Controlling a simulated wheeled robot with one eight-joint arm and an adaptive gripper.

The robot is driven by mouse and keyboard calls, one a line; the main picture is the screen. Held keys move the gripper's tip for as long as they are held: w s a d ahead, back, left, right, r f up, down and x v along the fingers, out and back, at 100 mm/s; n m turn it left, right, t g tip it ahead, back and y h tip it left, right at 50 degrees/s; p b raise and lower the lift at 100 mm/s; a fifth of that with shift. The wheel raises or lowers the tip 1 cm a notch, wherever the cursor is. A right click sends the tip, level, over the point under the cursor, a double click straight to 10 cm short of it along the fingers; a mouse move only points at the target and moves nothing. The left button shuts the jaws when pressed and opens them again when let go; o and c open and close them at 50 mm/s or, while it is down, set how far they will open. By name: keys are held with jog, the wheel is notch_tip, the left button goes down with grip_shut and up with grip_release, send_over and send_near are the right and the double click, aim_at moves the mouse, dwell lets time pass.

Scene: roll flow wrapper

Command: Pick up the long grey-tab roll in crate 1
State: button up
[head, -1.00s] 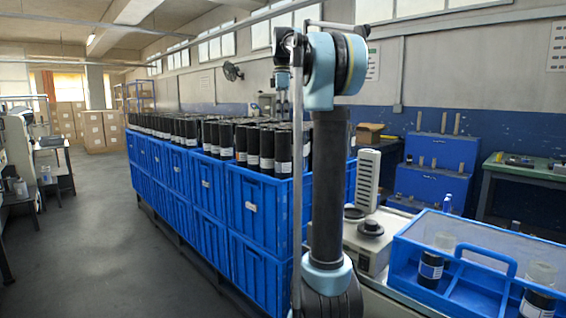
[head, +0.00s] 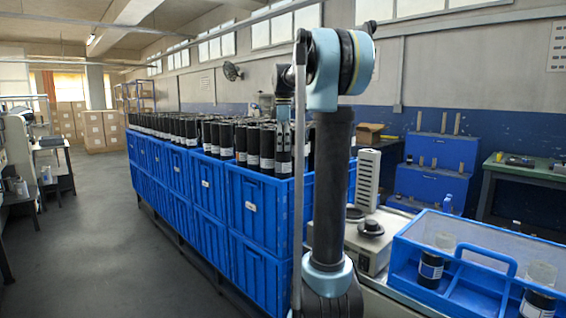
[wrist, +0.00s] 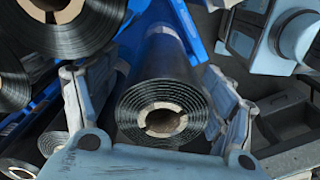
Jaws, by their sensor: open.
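In the wrist view a long black roll (wrist: 165,75) with a tan cardboard core stands end-on between the two fingers of my gripper (wrist: 163,85). The fingers are open, one on each side of it, and I cannot tell whether they touch it. In the head view my gripper (head: 283,112) hangs over the near end of the blue crate (head: 262,215), around the top of a black roll with a white label (head: 283,163).
Other black rolls (wrist: 65,25) crowd close on the left in the wrist view. The crate's blue wall (wrist: 195,45) shows behind the roll. A row of full blue crates runs back left. A blue tray (head: 480,262) with rolls stands at right.

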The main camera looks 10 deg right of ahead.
jog(key=shift+f, duration=0.35)
jog(key=shift+c, duration=0.3)
grip_shut()
jog(key=shift+r, duration=0.15)
